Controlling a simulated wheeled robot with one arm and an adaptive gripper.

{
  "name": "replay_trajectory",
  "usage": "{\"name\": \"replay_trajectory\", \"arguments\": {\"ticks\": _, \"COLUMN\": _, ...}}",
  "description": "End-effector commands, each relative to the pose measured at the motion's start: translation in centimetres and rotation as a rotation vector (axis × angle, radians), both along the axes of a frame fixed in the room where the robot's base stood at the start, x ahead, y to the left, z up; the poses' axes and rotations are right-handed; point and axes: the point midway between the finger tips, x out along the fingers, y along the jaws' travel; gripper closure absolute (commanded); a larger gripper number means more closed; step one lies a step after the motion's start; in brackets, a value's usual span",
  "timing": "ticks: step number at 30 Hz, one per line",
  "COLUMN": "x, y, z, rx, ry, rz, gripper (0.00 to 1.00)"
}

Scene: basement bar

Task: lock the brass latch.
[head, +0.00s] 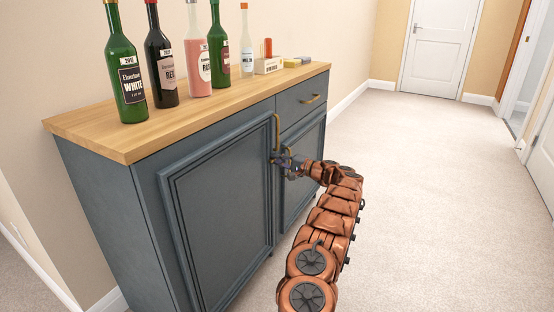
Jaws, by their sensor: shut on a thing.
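The blue-grey cabinet (220,220) stands against the wall, with its large left door closed. A vertical brass handle (277,130) is on the upper right edge of that door. My gripper (284,160) is just below the handle, at the seam between the left door and the right-hand section. Its fingers are shut on a small fitting there, apparently the brass latch. The fingers hide most of it, so I cannot tell its position. My arm reaches in from the lower right.
Several bottles, including a green one (125,70) and a pink one (197,55), stand on the wooden top (160,130). The carpet (430,200) to the right is clear.

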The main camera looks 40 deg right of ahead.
Motion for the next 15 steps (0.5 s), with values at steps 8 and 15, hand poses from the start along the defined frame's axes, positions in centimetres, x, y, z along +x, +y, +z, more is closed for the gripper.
{"name": "replay_trajectory", "arguments": {"ticks": 8, "x": 0.01, "y": -0.11, "z": 0.14, "rx": 0.006, "ry": 0.000, "rz": -0.004, "gripper": 1.00}}
{"name": "replay_trajectory", "arguments": {"ticks": 15, "x": 0.00, "y": -0.11, "z": 0.13, "rx": 0.005, "ry": 0.000, "rz": -0.003, "gripper": 0.78}}
